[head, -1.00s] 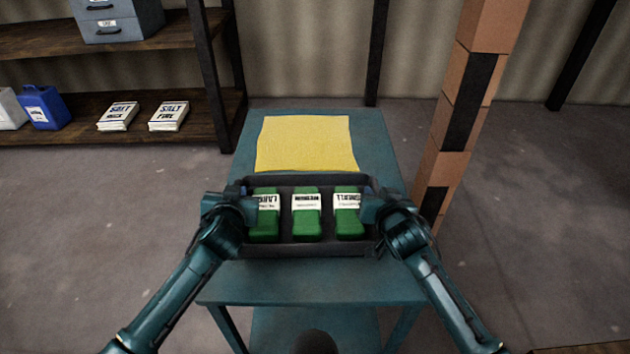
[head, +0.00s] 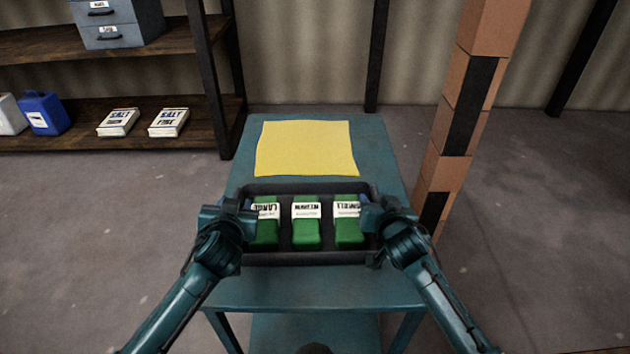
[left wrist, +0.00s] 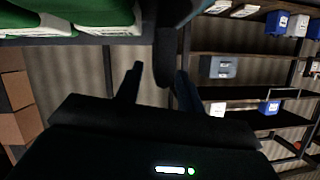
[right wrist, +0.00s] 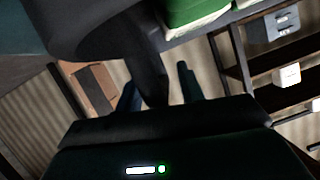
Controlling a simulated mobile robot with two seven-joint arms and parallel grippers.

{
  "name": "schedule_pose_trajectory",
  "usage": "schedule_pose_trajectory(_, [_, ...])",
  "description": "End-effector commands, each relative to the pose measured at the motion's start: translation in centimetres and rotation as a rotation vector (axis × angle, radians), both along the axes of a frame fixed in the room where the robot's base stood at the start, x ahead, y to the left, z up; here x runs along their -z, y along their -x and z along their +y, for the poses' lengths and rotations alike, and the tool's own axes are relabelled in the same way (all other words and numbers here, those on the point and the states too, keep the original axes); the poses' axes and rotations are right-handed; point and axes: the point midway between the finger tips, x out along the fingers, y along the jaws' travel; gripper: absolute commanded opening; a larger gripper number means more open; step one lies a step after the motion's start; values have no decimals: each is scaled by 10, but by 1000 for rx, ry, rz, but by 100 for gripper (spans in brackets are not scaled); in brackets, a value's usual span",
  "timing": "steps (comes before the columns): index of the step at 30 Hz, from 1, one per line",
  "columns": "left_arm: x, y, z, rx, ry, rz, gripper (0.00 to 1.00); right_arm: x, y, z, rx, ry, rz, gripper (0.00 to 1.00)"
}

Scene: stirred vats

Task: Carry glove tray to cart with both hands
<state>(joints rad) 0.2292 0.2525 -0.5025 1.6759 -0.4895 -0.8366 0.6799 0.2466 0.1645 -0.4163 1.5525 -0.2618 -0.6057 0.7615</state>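The glove tray (head: 312,258) is a dark tray with several compartments holding green glove boxes (head: 306,232) with white labels. It sits over the near half of the teal cart top (head: 300,290), apparently resting on it. My left gripper (head: 240,212) is at the tray's left end, and my right gripper (head: 372,208) is at its right end. In the left wrist view, the fingers (left wrist: 158,88) stand apart with a dark tray part between them. In the right wrist view, the fingers (right wrist: 160,88) are also apart around a dark tray part, with a gap on one side.
A yellow cloth (head: 305,148) lies flat on the cart's far half. A stack of boxes (head: 455,130) stands close to the cart's right side. A wooden shelf (head: 60,125) with bags and jugs is at the back left.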

Motion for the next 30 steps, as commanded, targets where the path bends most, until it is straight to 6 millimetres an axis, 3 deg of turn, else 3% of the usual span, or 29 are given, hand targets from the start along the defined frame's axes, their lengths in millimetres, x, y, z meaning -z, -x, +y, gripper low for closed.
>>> schedule_pose_trajectory(6, [-16, 43, -5, 1, 3, 1, 38, 0, 0, 0, 0, 0, 0, 38])
schedule_pose_trajectory(13, [-31, 78, -8, 0, 1, 1, 38, 0, 0, 0, 0, 0, 0, 38])
schedule_pose_trajectory(22, [-37, 90, -9, -1, 1, 1, 38, -4, 10, -1, -1, 0, -1, 38])
schedule_pose_trajectory(30, [-36, 89, -9, 0, 0, 1, 38, -22, 57, -6, -1, -1, 1, 38])
